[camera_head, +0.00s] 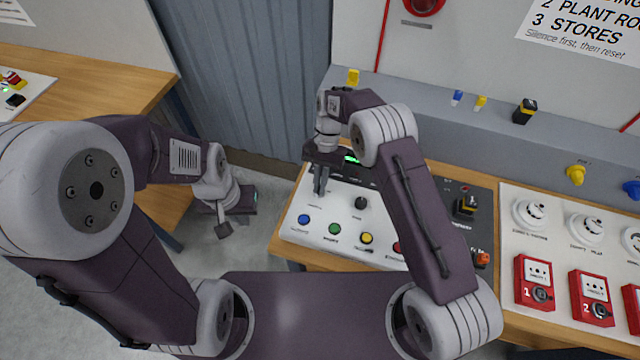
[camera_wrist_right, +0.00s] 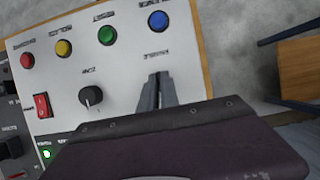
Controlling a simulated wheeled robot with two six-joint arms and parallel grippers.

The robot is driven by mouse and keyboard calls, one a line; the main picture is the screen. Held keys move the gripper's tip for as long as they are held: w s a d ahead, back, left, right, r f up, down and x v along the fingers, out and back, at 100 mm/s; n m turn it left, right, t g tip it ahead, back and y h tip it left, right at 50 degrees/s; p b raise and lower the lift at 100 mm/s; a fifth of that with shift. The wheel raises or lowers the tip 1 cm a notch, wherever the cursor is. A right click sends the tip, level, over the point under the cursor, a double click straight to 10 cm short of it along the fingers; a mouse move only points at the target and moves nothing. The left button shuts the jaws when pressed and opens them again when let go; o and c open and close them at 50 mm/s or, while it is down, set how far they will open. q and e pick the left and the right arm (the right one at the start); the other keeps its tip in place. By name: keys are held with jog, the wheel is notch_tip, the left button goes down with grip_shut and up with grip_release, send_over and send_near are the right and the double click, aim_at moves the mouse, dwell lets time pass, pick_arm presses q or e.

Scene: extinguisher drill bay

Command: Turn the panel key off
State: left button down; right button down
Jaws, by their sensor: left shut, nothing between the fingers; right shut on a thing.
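The white control panel (camera_head: 290,228) lies on the wooden bench, with blue, green, yellow and red buttons along its near edge. My right gripper (camera_head: 320,186) points down at the panel's left part, behind the blue button (camera_head: 304,219). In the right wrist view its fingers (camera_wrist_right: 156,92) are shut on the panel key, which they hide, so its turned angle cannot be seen. A black knob (camera_wrist_right: 91,96) sits beside the fingers, apart from them. My left gripper (camera_head: 223,229) is shut and empty, low over the floor left of the bench.
A red rocker switch (camera_wrist_right: 42,105) is on the panel past the knob. Red call points (camera_head: 537,283) and white detectors (camera_head: 530,212) stand on a board at the right. A grey ledge (camera_head: 420,125) runs behind the bench. Another wooden table (camera_head: 90,75) is at the left.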

jog(key=shift+w+r, duration=0.15)
jog(key=c, duration=1.6)
grip_release()
jog(key=shift+w+r, duration=0.1)
jog(key=shift+r, duration=0.1)
jog(key=b+v, duration=0.1)
jog(key=v, duration=0.7)
jog(key=shift+r, duration=0.2)
